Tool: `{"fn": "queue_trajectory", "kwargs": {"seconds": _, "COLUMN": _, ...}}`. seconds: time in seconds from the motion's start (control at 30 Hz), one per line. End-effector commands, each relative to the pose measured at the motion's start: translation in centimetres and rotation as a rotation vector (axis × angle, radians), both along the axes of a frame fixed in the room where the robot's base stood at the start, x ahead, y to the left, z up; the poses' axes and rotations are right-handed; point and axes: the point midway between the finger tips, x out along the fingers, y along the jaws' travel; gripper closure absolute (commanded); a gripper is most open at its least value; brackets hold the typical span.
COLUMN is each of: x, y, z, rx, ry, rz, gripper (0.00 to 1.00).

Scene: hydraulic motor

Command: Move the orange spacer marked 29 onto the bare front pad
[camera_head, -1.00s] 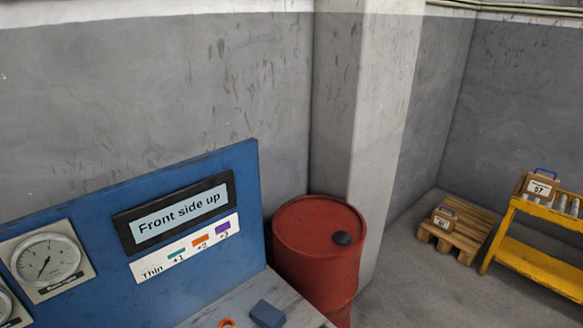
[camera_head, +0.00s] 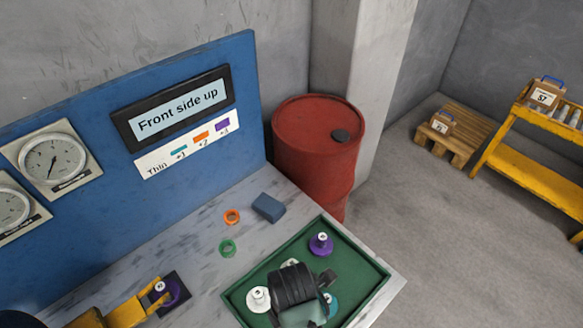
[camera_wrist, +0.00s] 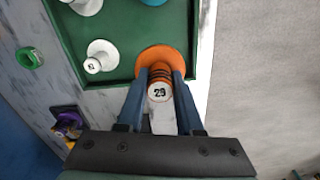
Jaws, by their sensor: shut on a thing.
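The orange spacer marked 29 (camera_wrist: 158,58) is between the two blue fingers of my gripper (camera_wrist: 160,80) in the wrist view. The gripper is shut on its stem, and the number faces the camera. The spacer's wide orange flange overlaps the corner of the green tray (camera_wrist: 120,80); I cannot tell whether it is lifted clear. The orange spacer is hidden in the head view. There, a dark pad (camera_head: 183,279) at lower left bears a purple spacer (camera_head: 171,293) beside a yellow fixture (camera_head: 125,312). I do not make out a bare front pad.
The tray also holds a purple spacer (camera_head: 320,244), a white spacer (camera_head: 258,298) and a teal one (camera_head: 333,305). A green ring (camera_head: 228,248), an orange ring (camera_head: 232,216) and a blue block (camera_head: 268,207) lie on the bench. A red drum (camera_head: 318,150) stands behind.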

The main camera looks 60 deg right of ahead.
Motion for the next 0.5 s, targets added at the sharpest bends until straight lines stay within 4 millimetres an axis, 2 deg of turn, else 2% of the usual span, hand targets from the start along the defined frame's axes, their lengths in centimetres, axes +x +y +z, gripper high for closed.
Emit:
{"fn": "queue_trajectory", "kwargs": {"seconds": 0.33, "x": 0.0, "y": 0.0, "z": 0.3, "rx": 0.000, "ry": -0.001, "rz": 0.000, "gripper": 1.00}}
{"fn": "queue_trajectory", "kwargs": {"seconds": 0.5, "x": -2.1, "y": 0.5, "z": 0.4, "rx": 0.001, "ry": 0.004, "rz": -0.001, "gripper": 1.00}}
